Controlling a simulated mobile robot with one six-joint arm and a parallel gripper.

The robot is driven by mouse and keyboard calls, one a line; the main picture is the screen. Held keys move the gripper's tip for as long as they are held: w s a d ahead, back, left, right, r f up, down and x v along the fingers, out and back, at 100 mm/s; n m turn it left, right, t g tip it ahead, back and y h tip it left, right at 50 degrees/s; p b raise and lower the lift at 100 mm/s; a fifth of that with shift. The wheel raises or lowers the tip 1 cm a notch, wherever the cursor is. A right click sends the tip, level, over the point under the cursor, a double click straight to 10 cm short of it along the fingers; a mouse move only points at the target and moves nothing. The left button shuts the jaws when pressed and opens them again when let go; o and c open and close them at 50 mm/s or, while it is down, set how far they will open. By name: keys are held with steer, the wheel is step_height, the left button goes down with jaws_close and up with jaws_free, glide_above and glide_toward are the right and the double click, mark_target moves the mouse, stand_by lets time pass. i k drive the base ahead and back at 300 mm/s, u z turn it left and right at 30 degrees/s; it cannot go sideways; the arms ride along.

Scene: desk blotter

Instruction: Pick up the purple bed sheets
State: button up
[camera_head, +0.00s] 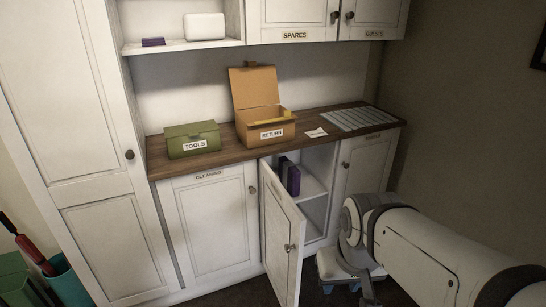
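A small flat purple stack (153,42), which looks like folded cloth, lies on the upper open shelf at the left. Another dark purple item (293,180) stands upright on a shelf inside the open lower cabinet. I cannot tell for sure which of them is the bed sheets. My gripper (350,284) is low at the right, below my white arm and to the right of the open cabinet door. It is partly hidden and small, and its fingers are not clear. It is apart from both purple items.
The open cabinet door (281,245) swings out left of my arm. The wooden counter (226,158) bears a green TOOLS box (192,140), an open RETURN box (262,122), a paper note (316,132) and a pale grid mat (358,118). A white container (205,27) sits beside the upper purple stack.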

mark_target(289, 176)
steer(key=i, duration=1.25)
steer(key=z, duration=0.05)
